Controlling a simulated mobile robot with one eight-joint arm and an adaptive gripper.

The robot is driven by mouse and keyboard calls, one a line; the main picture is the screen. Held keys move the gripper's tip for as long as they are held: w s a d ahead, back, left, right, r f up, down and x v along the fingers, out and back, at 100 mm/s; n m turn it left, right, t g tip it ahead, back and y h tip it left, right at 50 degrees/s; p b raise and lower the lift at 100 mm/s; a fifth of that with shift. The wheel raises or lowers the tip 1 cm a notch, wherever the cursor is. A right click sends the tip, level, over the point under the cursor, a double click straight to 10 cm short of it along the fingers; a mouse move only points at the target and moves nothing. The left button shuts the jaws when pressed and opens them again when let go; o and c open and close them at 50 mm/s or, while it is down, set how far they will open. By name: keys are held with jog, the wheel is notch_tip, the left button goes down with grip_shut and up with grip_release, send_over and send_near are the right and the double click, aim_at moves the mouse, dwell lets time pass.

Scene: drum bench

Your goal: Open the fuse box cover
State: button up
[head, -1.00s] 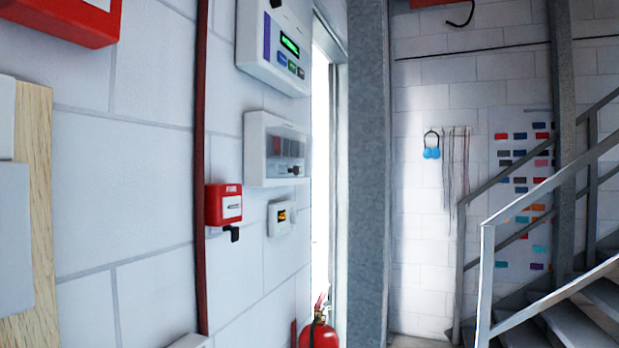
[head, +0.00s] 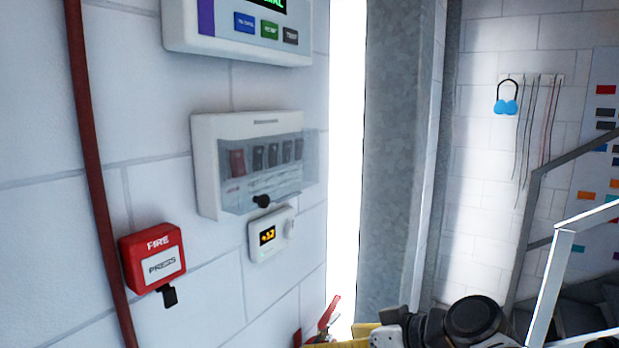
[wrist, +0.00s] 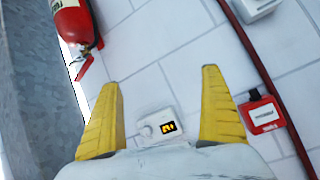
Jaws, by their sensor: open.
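The fuse box (head: 205,165) is a white wall box in the middle of the head view. Its clear cover (head: 290,180) is down over a row of breakers, with a small dark knob (head: 262,201) at its lower edge. My gripper (wrist: 160,77) shows two yellow fingers spread wide and empty in the wrist view. In the head view, part of my arm and a yellow finger show at the bottom edge, below and right of the fuse box and apart from it. I cannot make out the fuse box in the wrist view.
A small display unit (head: 268,236) sits just below the fuse box. A control panel (head: 240,40) hangs above it. A red fire call box (head: 153,258) and a red pipe (head: 95,180) are to the left. A fire extinguisher (wrist: 72,25) shows in the wrist view.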

jog(key=w+r+n+t+y+p, duration=0.1)
jog(key=w+r+n+y+p, duration=0.3)
jog(key=r, duration=0.9)
jog(key=t+y+p, duration=0.2)
jog(key=p, duration=0.5)
send_near(292, 197)
jog(key=x, duration=0.9)
jog(key=shift+w+a, duration=0.1)
jog(key=shift+a, duration=0.15)
jog(key=c, duration=1.5)
jog(key=shift+c, duration=0.2)
jog(key=shift+d+r, duration=0.1)
